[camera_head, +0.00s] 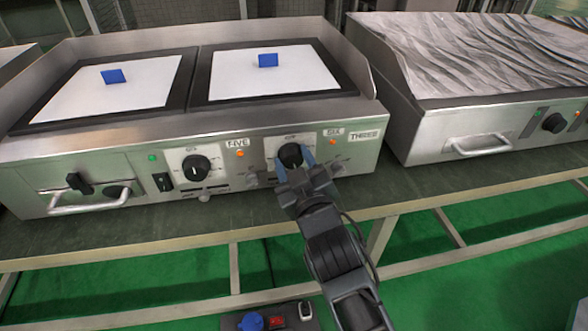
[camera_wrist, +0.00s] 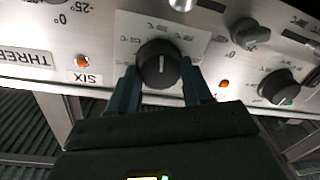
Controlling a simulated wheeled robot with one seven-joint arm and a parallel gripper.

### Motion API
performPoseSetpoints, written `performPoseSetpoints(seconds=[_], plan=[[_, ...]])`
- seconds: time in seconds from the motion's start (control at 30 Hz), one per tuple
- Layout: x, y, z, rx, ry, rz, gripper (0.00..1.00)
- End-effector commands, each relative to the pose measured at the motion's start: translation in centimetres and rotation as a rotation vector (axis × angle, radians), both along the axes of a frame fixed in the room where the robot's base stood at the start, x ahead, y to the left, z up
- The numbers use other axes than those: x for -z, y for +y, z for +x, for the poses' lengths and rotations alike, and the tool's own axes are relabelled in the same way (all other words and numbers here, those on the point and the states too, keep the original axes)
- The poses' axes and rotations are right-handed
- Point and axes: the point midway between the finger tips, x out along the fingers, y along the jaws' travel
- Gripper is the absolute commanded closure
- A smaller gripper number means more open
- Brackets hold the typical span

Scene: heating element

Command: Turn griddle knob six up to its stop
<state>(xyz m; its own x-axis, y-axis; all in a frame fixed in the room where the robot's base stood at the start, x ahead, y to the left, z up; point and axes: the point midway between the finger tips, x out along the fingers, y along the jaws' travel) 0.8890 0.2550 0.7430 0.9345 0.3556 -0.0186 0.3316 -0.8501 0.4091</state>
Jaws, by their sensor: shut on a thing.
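Griddle knob six (camera_head: 289,154) is a round black knob on a white dial plate, on the front panel of the steel griddle. The SIX label (camera_head: 333,131) and an orange lamp are to its right. My gripper (camera_head: 291,161) reaches up to the knob from below, with its blue fingers on either side. In the wrist view, the knob (camera_wrist: 158,62) sits between the two fingertips (camera_wrist: 160,74), and my gripper is shut on it. The SIX label (camera_wrist: 84,77) appears upside down there. The knob's pointer is too small to read surely.
Knob five (camera_head: 196,167), with its FIVE label (camera_head: 237,143), is left of knob six. A drawer handle (camera_head: 90,200) juts out at the far left. Two white plates with blue blocks lie on top. Another griddle (camera_head: 470,143) stands at right. The bench edge (camera_head: 150,258) runs below.

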Motion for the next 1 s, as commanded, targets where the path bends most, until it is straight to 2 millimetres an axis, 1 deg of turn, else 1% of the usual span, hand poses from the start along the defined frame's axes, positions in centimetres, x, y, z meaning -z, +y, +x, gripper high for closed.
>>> performPoseSetpoints(seconds=[0.03,0.6,0.8,1.0], plan=[[0.65,-0.10,0.01,0.002,0.016,0.042,0.81],[0.78,-0.27,0.06,0.002,0.159,0.538,0.81],[0.67,-0.27,0.07,0.002,0.193,0.661,0.81],[0.62,-0.31,0.09,0.003,0.216,0.736,0.81]])
